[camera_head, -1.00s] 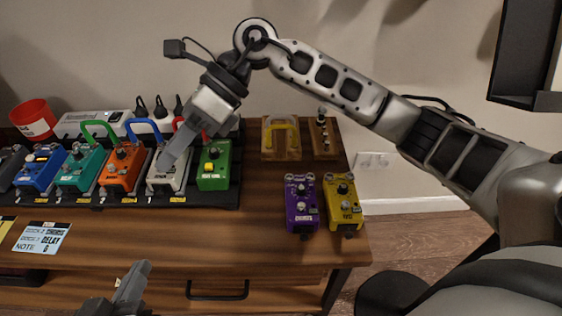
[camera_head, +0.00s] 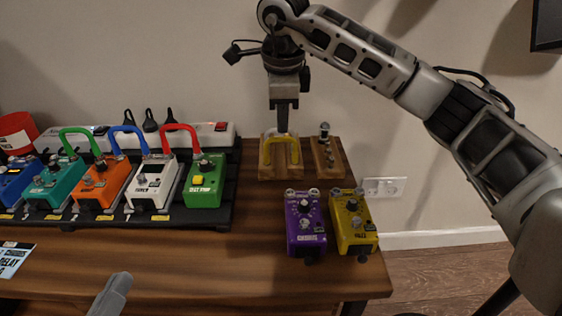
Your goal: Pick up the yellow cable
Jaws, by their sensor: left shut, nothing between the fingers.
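The yellow cable (camera_head: 267,152) is a short U-shaped patch cable resting on a small wooden block (camera_head: 280,172) at the back right of the table. My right gripper (camera_head: 283,128) points down right at the back part of the cable, its fingertips overlapping it in the view. The fingers show edge-on, so I cannot tell whether they are open or touch the cable. My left gripper (camera_head: 110,295) is shut and empty at the bottom edge, over the table's front, far from the cable.
A pedalboard (camera_head: 222,217) with several coloured pedals and green, blue and red cables stands at the left. Purple (camera_head: 304,225) and yellow (camera_head: 353,222) pedals stand in front of the block. A wooden holder (camera_head: 328,158) with small knobs is just right of it.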

